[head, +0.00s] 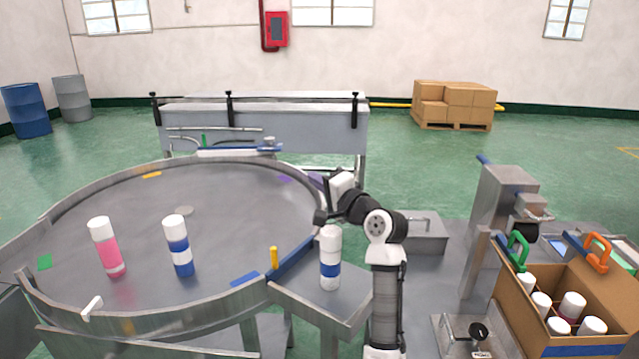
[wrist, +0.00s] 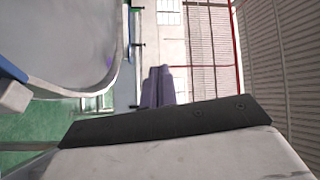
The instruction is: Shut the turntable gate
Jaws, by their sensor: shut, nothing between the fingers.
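The turntable (head: 120,215) is a large round grey disc with a raised metal rim. At its front right, a blue bar (head: 294,252) with an upright yellow handle (head: 274,257), apparently the gate, lies along the edge between the disc and a grey side plate (head: 310,305). I cannot tell surely whether it closes the opening. My gripper (head: 315,180) is past the turntable's right rim, above and behind the bar, well apart from it. In the wrist view its purple-grey fingers (wrist: 158,75) are together and empty. The gate is not clearly identifiable there.
A white can with a blue band (head: 330,258) stands on the side plate near the bar, beside my arm. A pink can (head: 106,248) and a blue-banded can (head: 179,246) stand on the turntable. A cardboard box (head: 570,290) of cans is at right.

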